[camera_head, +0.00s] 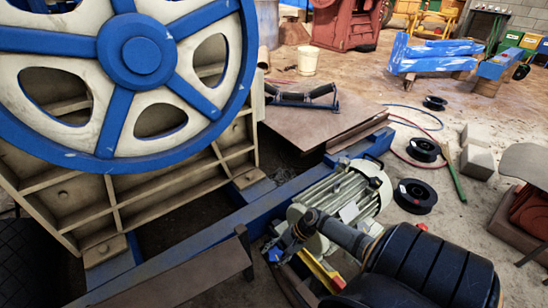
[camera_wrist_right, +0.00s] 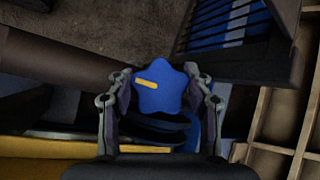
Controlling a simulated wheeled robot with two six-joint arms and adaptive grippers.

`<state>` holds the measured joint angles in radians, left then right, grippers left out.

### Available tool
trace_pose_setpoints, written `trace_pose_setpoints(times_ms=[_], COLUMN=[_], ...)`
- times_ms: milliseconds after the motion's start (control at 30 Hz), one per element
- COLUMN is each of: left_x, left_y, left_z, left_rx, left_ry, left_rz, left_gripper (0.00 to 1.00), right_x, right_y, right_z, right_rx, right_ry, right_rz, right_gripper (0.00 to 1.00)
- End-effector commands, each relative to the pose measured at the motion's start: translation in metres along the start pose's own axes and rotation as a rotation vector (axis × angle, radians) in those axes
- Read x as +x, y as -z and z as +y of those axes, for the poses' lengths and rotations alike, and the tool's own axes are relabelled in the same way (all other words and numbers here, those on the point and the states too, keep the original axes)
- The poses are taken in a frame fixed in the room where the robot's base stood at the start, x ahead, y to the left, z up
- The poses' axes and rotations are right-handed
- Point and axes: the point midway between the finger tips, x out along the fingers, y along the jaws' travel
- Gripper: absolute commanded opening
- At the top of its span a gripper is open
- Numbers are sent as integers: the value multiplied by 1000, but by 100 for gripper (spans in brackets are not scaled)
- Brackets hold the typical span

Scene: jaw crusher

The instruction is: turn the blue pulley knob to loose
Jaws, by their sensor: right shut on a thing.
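The blue pulley knob (camera_wrist_right: 160,98) is star-shaped with a short yellow mark on its upper left part. In the wrist view it sits between the two fingers of my right gripper (camera_wrist_right: 158,78), which is shut on it from both sides. In the head view my right gripper (camera_head: 288,242) is beside the near end of the grey finned motor (camera_head: 338,196). The knob is mostly hidden there by the gripper. My left gripper is not in view.
A large blue and cream flywheel (camera_head: 140,62) fills the upper left. A blue frame beam (camera_head: 215,232) runs beside the motor. Black cable spools (camera_head: 415,196) and grey blocks (camera_head: 477,160) lie on the floor to the right.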

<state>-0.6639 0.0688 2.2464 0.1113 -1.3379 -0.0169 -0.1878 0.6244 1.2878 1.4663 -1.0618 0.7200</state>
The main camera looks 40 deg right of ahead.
Motion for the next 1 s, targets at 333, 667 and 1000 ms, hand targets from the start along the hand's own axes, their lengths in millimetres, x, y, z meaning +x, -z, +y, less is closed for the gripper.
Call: trace_pose_setpoints(times_ms=[333, 667, 1000], left_x=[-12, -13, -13], left_y=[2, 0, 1], left_z=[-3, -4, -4], left_rx=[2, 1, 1], left_ry=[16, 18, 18], left_rz=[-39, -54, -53], left_gripper=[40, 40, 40], right_x=[-1, 0, 0], right_y=[0, 0, 0], right_z=[0, 1, 1], right_rx=[-129, -160, -160], right_ry=[-102, -128, -127], right_rz=[1, 1, 0], right_gripper=[20, 20, 61])
